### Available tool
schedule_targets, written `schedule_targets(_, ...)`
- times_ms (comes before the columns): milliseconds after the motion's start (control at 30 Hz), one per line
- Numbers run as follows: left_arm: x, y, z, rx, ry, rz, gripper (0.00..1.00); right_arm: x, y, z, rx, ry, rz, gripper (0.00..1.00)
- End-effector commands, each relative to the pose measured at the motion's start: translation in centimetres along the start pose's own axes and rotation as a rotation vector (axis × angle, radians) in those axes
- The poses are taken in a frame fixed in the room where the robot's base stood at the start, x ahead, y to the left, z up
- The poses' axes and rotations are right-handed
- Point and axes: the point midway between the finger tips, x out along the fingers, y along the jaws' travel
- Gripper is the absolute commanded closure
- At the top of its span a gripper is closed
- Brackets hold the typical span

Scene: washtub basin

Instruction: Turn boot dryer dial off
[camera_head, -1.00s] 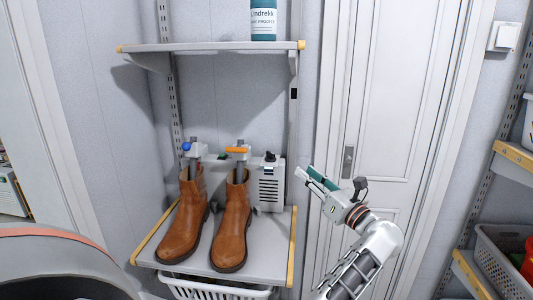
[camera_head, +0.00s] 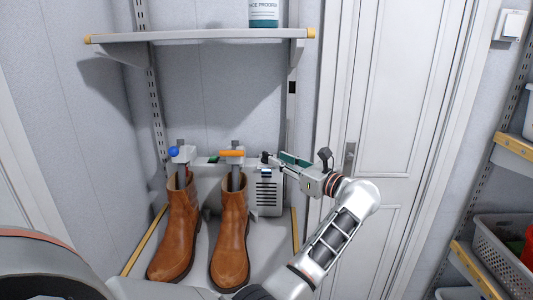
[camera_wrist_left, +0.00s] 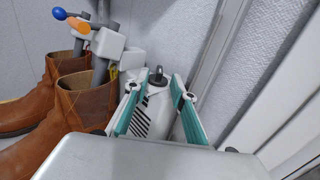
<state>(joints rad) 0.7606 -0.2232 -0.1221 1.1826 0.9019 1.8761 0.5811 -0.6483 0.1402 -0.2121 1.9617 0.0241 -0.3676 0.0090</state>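The boot dryer's body is a white box with dark vent slots (camera_head: 268,193), right of the boots on the shelf. Its small black dial (camera_head: 265,156) sits on top. In the left wrist view the dial (camera_wrist_left: 157,77) shows between the fingertips and beyond them. My left gripper (camera_head: 283,162) has teal-lined fingers and reaches the dryer's top from the right. The fingers (camera_wrist_left: 157,90) are spread apart, with nothing clamped between them. I cannot tell whether a finger touches the dial. My right gripper is not in view.
Two brown boots (camera_head: 232,240) stand on the dryer's posts, with a blue knob (camera_head: 174,152) and an orange lever (camera_head: 231,153) above. An upper shelf (camera_head: 200,37) holds a bottle (camera_head: 263,12). A white door (camera_head: 400,100) is behind my arm. Baskets (camera_head: 503,255) stand at right.

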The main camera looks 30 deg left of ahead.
Motion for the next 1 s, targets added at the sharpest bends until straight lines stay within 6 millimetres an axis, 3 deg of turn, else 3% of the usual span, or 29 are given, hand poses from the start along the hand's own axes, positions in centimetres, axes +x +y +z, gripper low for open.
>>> schedule_targets(100,2.1,0.1,0.3,0.002,-0.004,0.003,0.75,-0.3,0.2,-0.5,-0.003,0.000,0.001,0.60)
schedule_targets(333,5.0,0.1,0.2,0.002,-0.003,0.002,0.75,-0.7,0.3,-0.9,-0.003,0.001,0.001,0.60)
schedule_targets(733,5.8,0.0,0.1,0.001,-0.001,0.000,0.75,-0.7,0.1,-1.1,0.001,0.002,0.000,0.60)
schedule_targets(833,5.8,0.0,0.1,0.001,-0.001,0.000,0.98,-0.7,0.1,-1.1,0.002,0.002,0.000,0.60)
schedule_targets(1000,5.8,0.0,0.1,0.001,-0.001,0.000,1.00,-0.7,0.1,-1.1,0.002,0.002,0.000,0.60)
